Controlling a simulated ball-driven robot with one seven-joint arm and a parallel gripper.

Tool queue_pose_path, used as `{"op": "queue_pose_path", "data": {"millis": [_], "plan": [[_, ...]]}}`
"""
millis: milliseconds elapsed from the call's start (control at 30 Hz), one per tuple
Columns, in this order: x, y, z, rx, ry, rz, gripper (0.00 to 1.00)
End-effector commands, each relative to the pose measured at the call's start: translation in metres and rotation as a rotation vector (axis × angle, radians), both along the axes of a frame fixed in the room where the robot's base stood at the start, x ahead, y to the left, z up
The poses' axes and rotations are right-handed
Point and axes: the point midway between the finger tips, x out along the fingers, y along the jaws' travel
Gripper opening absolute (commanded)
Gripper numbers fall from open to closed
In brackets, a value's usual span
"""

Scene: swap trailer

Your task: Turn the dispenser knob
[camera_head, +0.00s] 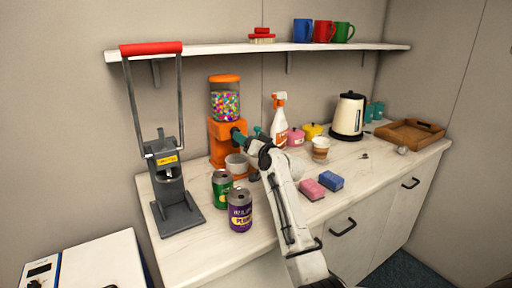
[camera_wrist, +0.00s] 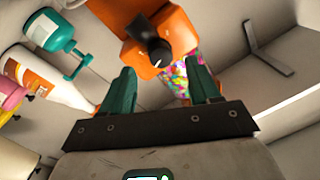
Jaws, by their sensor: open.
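The candy dispenser (camera_head: 222,148) is orange, with a clear globe of colourful candies, and stands on the counter against the wall. Its black knob (camera_wrist: 152,48) shows in the wrist view on the orange body, but my arm hides it in the head view. My gripper (camera_head: 247,135) is in front of the dispenser's body. In the wrist view my gripper (camera_wrist: 163,82) is open and its teal fingers are apart, with nothing clearly held. The knob appears just beyond the fingertips, between their lines. I cannot tell if anything touches it.
A pale cup (camera_head: 236,163) stands below the dispenser. A green can (camera_head: 222,190) and a purple can (camera_head: 240,212) stand in front. A can press (camera_head: 172,190) is at left, a spray bottle (camera_head: 279,125) at right. A shelf (camera_head: 230,48) runs above.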

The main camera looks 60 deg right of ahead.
Motion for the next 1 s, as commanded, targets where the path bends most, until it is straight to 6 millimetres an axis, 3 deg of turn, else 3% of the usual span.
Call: {"op": "queue_pose_path", "data": {"millis": [200,400,867,1000], "plan": [[-0.036,0.018,-0.003,0.001,0.0,-0.001,0.61],[-0.056,0.028,-0.004,0.002,0.001,0.0,0.61],[-0.06,0.033,-0.004,-0.001,0.003,0.001,0.6],[-0.058,0.054,-0.01,-0.033,0.029,0.011,0.6]]}}
